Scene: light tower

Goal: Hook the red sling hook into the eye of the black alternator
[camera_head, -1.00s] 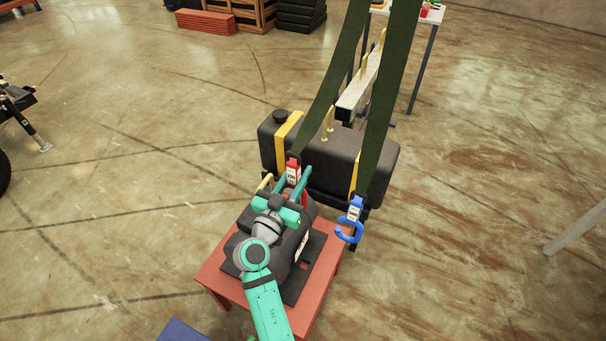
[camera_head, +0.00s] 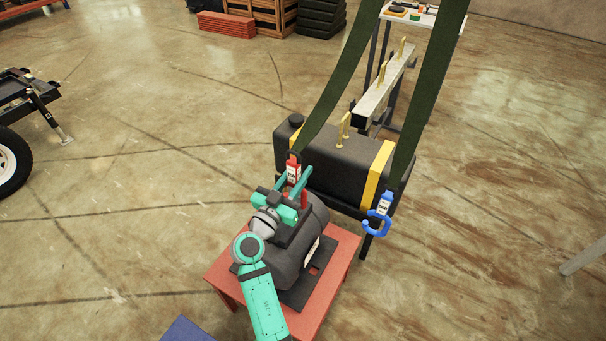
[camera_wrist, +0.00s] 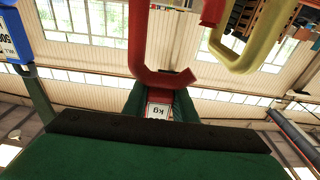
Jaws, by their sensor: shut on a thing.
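The red sling hook (camera_head: 293,170) hangs at the end of the left green strap. My gripper (camera_head: 296,184) is shut on it near its white label, above the back of the black alternator (camera_head: 301,250). In the wrist view, the red hook's curved body (camera_wrist: 143,42) rises from the label (camera_wrist: 158,111) between my gripper's fingers (camera_wrist: 158,102). A yellow eye (camera_wrist: 240,52) shows at the upper right there, close beside the hook's tip. I cannot tell whether they touch or overlap. In the head view, my arm hides much of the alternator and its eye.
The alternator stands on a red table (camera_head: 338,262). A blue hook (camera_head: 379,219) hangs free on the right strap (camera_head: 428,100). A black tank (camera_head: 325,163) with yellow bands stands close behind. A grey beam (camera_head: 386,87) lies beyond it.

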